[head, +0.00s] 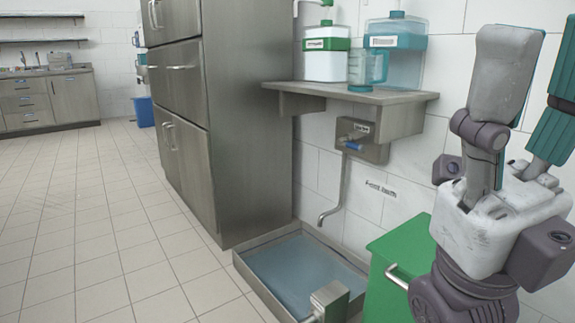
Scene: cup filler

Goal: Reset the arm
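My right gripper (547,68) is close to the camera at the right edge of the head view. It points upward, with a white scuffed body and dark grey-purple joints. One finger is grey with a thin teal edge, and the other shows a ribbed teal pad. Tile wall shows in the gap between the fingers, so it is open, and I see nothing held. The far finger is cut off by the picture's edge. The gripper's body is in front of part of a green cabinet (388,252). My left gripper is not in view.
A wall shelf (345,96) holds a clear teal jug (366,70), a white container (324,66) and a teal container (411,62). Below are a tap (345,190) and a floor basin (262,284). A tall metal cabinet (248,130) stands left. Tiled floor (90,220) is clear.

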